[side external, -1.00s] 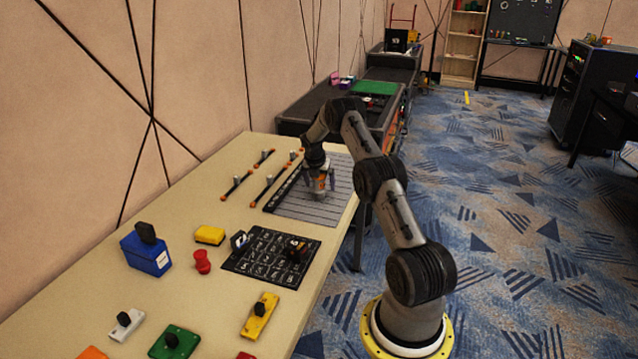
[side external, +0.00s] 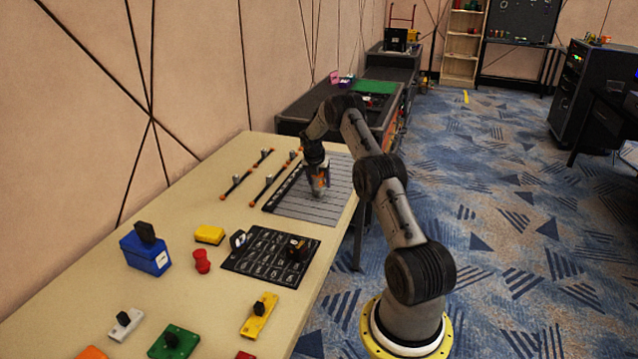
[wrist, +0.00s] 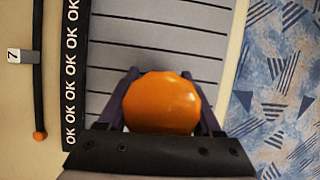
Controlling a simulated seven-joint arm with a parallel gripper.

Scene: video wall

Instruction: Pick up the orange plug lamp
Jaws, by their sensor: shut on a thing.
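The orange plug lamp (wrist: 161,103) shows in the wrist view as a rounded, faceted orange top. It sits between the two dark fingers of my gripper (wrist: 162,112), which are shut on it. In the side external view my gripper (side external: 319,191) points down over the grey striped panel (side external: 335,190), and only a little orange shows between the fingers. The lamp's lower part is hidden. I cannot tell whether it touches the panel.
A strip with "OK" labels (wrist: 72,75) runs along the panel's left edge. Dark rods with orange ends (side external: 246,178) lie to its left. A black labelled mat (side external: 265,254), a yellow block (side external: 209,235), a red knob (side external: 202,262) and a blue box (side external: 145,256) are nearer the camera.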

